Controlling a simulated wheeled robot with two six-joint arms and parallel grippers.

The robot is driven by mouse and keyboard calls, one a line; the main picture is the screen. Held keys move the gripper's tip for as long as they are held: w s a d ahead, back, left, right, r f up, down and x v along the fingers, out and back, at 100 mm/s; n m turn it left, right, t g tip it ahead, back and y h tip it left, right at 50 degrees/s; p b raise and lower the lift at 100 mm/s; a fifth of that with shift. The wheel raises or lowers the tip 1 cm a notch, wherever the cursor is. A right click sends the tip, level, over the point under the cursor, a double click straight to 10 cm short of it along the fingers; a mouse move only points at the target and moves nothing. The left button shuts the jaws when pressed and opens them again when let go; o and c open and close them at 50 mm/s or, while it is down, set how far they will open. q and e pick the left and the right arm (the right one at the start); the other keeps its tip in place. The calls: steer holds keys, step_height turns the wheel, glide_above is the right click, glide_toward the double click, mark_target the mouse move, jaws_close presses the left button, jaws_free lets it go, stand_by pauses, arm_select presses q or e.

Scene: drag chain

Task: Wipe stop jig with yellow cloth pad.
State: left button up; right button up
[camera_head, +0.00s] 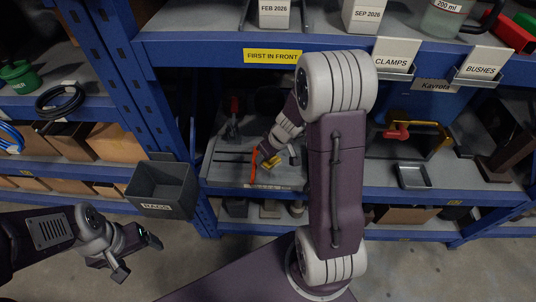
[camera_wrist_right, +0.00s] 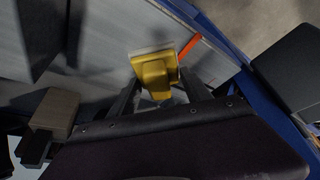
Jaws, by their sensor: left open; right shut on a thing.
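The yellow cloth pad (camera_wrist_right: 156,72) is between the fingers of my right gripper (camera_wrist_right: 160,84) in the right wrist view, and the gripper is shut on it. I cannot pick out the stop jig for certain; my right arm hides part of this bay. My left gripper (camera_head: 138,256) is open and empty, low at the left.
A dark bin labelled RAGS (camera_head: 160,188) hangs at the left of the bay. A blue upright (camera_head: 128,95) stands left of my right arm. A red-handled device (camera_head: 408,135) and a small metal tray (camera_head: 412,176) are on the shelf at right. Grey floor shows below.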

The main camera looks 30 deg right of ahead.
arm_select(q)
steer(key=shift+r, duration=0.4)
arm_select(e)
steer(key=shift+r, duration=0.5)
steer(key=shift+r+p, duration=1.2)
steer(key=shift+r, duration=0.35)
arm_select(q)
step_height(320, 180, up, 2)
steer(key=shift+r, duration=0.1)
